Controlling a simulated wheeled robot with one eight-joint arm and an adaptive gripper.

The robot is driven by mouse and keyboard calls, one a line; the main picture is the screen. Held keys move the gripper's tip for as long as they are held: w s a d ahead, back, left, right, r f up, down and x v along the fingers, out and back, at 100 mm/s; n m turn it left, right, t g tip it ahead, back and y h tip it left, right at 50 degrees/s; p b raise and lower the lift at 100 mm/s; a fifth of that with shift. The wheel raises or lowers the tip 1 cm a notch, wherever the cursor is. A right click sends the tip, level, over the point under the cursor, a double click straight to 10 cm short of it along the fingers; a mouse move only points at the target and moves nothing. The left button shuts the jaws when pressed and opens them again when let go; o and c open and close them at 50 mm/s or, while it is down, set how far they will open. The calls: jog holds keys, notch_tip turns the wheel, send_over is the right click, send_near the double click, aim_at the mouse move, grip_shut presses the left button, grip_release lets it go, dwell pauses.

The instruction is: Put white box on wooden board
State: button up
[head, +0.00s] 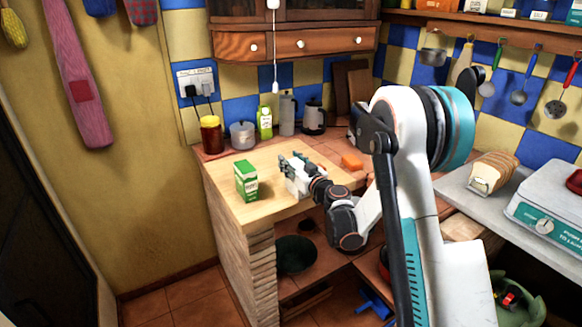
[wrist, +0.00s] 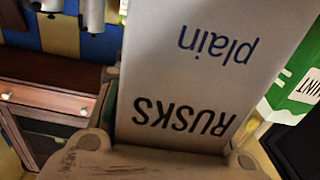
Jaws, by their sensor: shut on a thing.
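The white box (wrist: 195,75), printed "RUSKS plain", fills the middle of the wrist view, its lettering upside down. My gripper (head: 292,169) is shut on this box. In the head view the gripper is over the light wooden top of the counter at the left, and a small white patch of the box (head: 297,184) shows beside the fingers. I cannot tell whether the box touches the surface. The light wooden board (head: 270,208) forms a pale flat area there. Two darker boards (head: 342,88) lean against the back wall.
A green carton (head: 246,181) stands left of my gripper and also shows in the wrist view (wrist: 292,95). An orange block (head: 351,161) lies to the right. A brown jar (head: 212,135), a pot (head: 243,136), bottles and a kettle (head: 314,117) line the back. Bread (head: 493,172) is at right.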

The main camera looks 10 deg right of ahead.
jog(key=shift+f, duration=0.15)
jog(key=o, duration=1.1)
